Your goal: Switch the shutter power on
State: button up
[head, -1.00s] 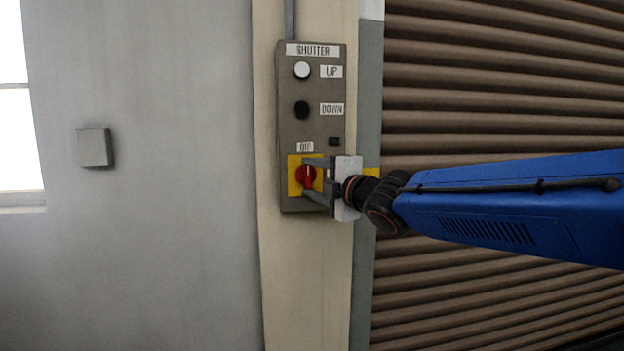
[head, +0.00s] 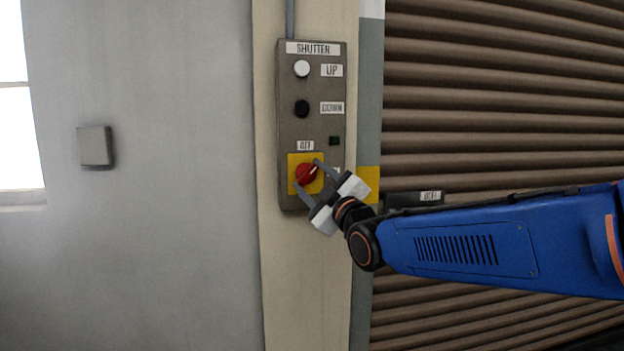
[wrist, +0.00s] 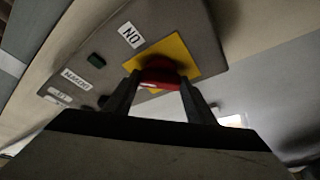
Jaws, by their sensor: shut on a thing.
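The grey shutter control panel (head: 320,60) is fixed to the cream post. Its red rotary switch (head: 305,175) sits on a yellow plate (head: 295,160) at the panel's bottom, below the OFF label (head: 306,146). My gripper (head: 309,175) is shut on the red switch and tilted with it; the white mark on the switch slants up to the right. In the wrist view the red switch (wrist: 160,78) lies between both fingers, and the ON label (wrist: 130,35) shows beside the yellow plate. The small indicator (head: 334,141) looks dark green and unlit.
The white UP button (head: 302,69) and black DOWN button (head: 302,109) are above the switch on the same panel. A brown slatted shutter (head: 480,100) is to the right, behind my arm. A grey wall box (head: 95,147) is at the left.

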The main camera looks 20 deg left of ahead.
jog(key=m+t, duration=0.1)
jog(key=m, duration=0.3)
jog(key=m+t+h, duration=0.1)
jog(key=m, duration=0.1)
jog(key=shift+s+a+f+t, duration=0.1)
jog(key=shift+a+f+t, duration=0.1)
jog(key=shift+f+t, duration=0.1)
jog(key=shift+m+t+h, duration=0.65)
jog(key=shift+m+h, duration=0.1)
jog(key=shift+m, duration=1.1)
jog(key=shift+m+t+h, duration=0.65)
jog(key=shift+m+h, duration=0.1)
jog(key=shift+m, duration=1.1)
jog(key=shift+r, duration=0.1)
jog(key=o, duration=1)
jog(key=shift+o, duration=0.2)
jog(key=shift+s, duration=0.1)
jog(key=v, duration=1.7)
jog(key=shift+s, duration=0.1)
